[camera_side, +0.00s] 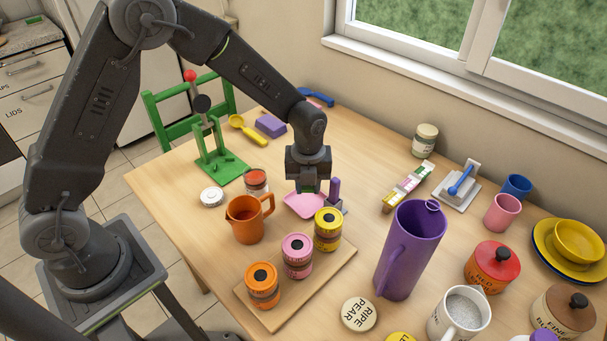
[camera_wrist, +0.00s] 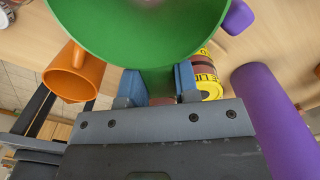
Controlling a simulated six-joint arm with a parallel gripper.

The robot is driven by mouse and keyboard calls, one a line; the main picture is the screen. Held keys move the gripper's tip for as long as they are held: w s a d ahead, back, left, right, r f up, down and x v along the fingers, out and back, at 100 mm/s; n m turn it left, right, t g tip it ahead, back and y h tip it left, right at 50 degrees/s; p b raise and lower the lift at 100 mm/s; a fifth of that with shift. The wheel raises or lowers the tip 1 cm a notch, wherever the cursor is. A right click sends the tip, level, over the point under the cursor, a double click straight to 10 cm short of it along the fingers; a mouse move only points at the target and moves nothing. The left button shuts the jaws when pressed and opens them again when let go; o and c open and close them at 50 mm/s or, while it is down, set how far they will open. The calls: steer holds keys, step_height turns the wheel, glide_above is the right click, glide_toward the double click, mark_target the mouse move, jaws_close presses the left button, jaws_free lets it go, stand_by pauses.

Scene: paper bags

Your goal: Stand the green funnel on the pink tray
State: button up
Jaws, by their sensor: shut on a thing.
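My gripper (camera_side: 309,184) points down above the pink tray (camera_side: 298,207) at the middle of the table in the side view. In the wrist view, my gripper (camera_wrist: 159,84) is shut on a narrow part of the green funnel (camera_wrist: 135,35), whose wide round mouth fills the top of the picture. In the side view only a small bit of green shows between the fingers, so most of the funnel is hidden. I cannot tell how high its lower end is above the tray. The gripper hides part of the tray's far side.
A purple upright piece (camera_side: 334,190) stands just right of the tray. An orange mug (camera_side: 246,220) and a jar (camera_side: 256,183) stand to the left. A board with orange, pink and yellow tins (camera_side: 328,230) lies in front. A tall purple jug (camera_side: 408,250) stands front right.

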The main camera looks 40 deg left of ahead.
steer(key=shift+f, duration=2.95)
steer(key=o, duration=1)
step_height(320, 180, up, 14)
steer(key=shift+f, duration=0.1)
steer(key=shift+s, duration=0.1)
